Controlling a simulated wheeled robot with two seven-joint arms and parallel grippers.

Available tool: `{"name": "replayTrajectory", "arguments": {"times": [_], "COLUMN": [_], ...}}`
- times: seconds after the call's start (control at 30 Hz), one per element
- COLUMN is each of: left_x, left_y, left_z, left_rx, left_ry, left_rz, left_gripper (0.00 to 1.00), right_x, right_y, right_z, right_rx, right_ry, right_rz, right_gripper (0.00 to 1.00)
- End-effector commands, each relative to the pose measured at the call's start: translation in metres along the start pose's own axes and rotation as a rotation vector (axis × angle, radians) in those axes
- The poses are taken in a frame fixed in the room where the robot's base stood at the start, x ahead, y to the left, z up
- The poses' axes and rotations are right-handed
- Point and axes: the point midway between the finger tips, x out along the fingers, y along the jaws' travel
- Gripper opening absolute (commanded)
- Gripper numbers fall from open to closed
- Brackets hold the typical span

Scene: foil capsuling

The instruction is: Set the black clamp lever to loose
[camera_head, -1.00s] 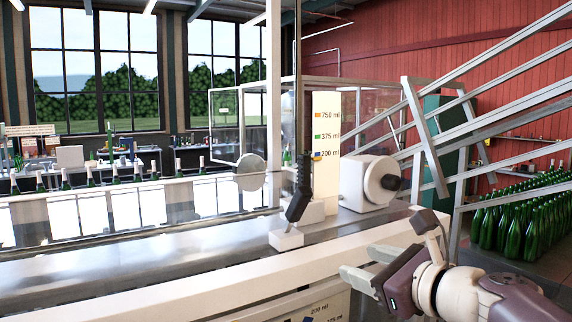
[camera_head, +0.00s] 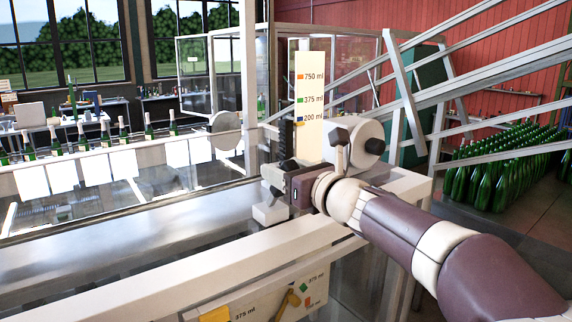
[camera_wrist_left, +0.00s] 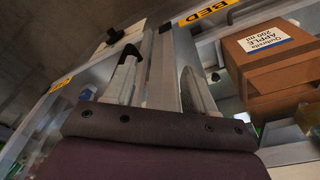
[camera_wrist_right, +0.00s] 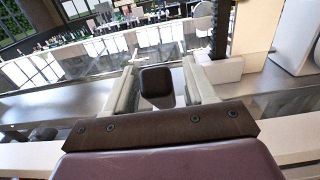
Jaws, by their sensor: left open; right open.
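The black clamp lever (camera_wrist_right: 157,86) shows in the right wrist view as a dark rounded end between my right gripper's two pale fingers, with space on both sides. My right gripper (camera_wrist_right: 156,78) is open around it and not closed on it. In the head view my right gripper (camera_head: 272,183) is at the black toothed column (camera_head: 286,140) above the white block (camera_head: 270,214), and it hides most of the lever. My left gripper (camera_wrist_left: 160,72) is open and empty in the left wrist view, and outside the head view.
A conveyor with several green bottles (camera_head: 150,127) runs behind. Brown boxes (camera_wrist_left: 270,75) show in the left wrist view.

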Motion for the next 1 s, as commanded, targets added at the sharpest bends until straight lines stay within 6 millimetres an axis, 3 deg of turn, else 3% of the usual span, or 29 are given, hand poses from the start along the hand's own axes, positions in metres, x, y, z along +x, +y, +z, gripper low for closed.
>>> {"name": "replayTrajectory", "arguments": {"times": [0.23,0.27,0.4,0.43,0.67,0.87,1.0], "left_x": [0.0,0.0,0.0,0.0,0.009,0.057,0.11], "left_y": [0.0,0.0,0.0,0.0,0.0,0.0,0.0], "left_z": [0.0,0.0,0.0,0.0,0.001,0.007,0.013], "left_rx": [0.0,0.0,0.0,0.0,0.0,0.0,0.0], "left_ry": [0.0,0.0,0.0,0.0,0.0,0.0,-0.001], "left_rz": [0.0,0.0,0.0,0.0,0.0,0.0,0.0], "left_gripper": [0.55,0.55,0.55,0.55,0.55,0.55,0.55], "right_x": [0.002,0.002,0.002,0.002,0.0,-0.006,-0.013], "right_y": [0.0,0.0,0.0,0.0,0.0,0.0,0.0], "right_z": [-0.001,-0.001,-0.001,-0.001,-0.005,-0.02,-0.031], "right_rx": [0.001,0.001,0.001,0.001,0.0,0.0,-0.003], "right_ry": [0.001,0.001,0.001,0.001,-0.009,-0.077,-0.163], "right_rz": [0.0,0.0,0.0,0.0,0.0,-0.002,-0.001], "right_gripper": [0.55,0.52,0.07,0.0,0.0,0.0,0.0]}}
